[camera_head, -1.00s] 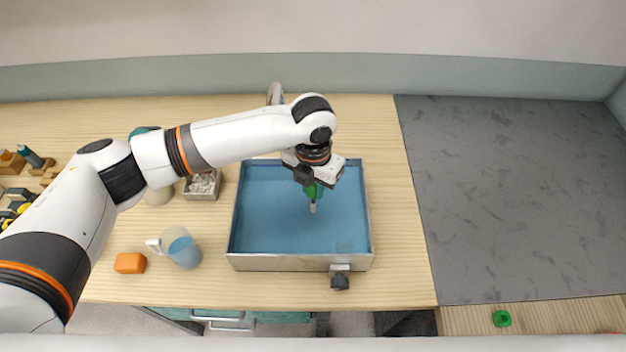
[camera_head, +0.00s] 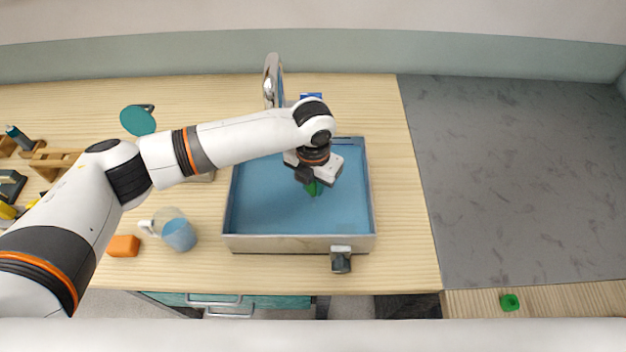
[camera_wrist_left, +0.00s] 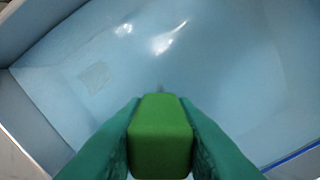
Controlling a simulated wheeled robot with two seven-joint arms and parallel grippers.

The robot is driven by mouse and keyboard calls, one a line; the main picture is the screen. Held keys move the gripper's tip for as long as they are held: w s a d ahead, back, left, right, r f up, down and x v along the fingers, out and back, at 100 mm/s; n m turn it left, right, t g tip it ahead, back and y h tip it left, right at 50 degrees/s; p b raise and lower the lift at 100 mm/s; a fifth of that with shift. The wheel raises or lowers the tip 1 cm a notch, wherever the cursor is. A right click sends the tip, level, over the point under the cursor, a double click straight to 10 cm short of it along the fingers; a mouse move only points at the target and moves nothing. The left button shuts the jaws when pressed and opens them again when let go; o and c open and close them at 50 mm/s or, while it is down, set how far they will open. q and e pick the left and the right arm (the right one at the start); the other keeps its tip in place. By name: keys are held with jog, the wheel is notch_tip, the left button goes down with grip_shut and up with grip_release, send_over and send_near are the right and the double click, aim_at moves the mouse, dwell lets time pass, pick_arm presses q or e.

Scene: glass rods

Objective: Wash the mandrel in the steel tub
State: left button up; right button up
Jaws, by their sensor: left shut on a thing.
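The steel tub (camera_head: 298,243) stands on the wooden counter, with blue water filling its inside; its wall also shows in the left wrist view (camera_wrist_left: 32,120). My left gripper (camera_head: 313,187) is over the tub, pointing down, shut on the green handle of the mandrel (camera_head: 311,189). In the left wrist view the green block-shaped handle (camera_wrist_left: 160,135) sits between the two teal fingers. The mandrel's lower part is not visible in the head view; only a small grey tip shows beyond the handle in the wrist view. My right gripper is not in view.
A chrome faucet (camera_head: 273,80) stands behind the tub. A jug of blue liquid (camera_head: 178,235) and an orange block (camera_head: 123,246) are left of it. A dark clamp-like piece (camera_head: 341,260) is at the tub's front. The grey surface (camera_head: 520,180) at right is clear.

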pick_arm(q)
jog(key=shift+a+p, duration=1.05)
jog(key=shift+a, duration=1.5)
jog(key=shift+d+b, duration=0.4)
jog(key=shift+d, duration=2.15)
jog(key=shift+a, duration=0.1)
jog(key=shift+a+p, duration=1.05)
jog(key=shift+a, duration=1.4)
jog(key=shift+d+b, duration=0.45)
jog(key=shift+d, duration=2.1)
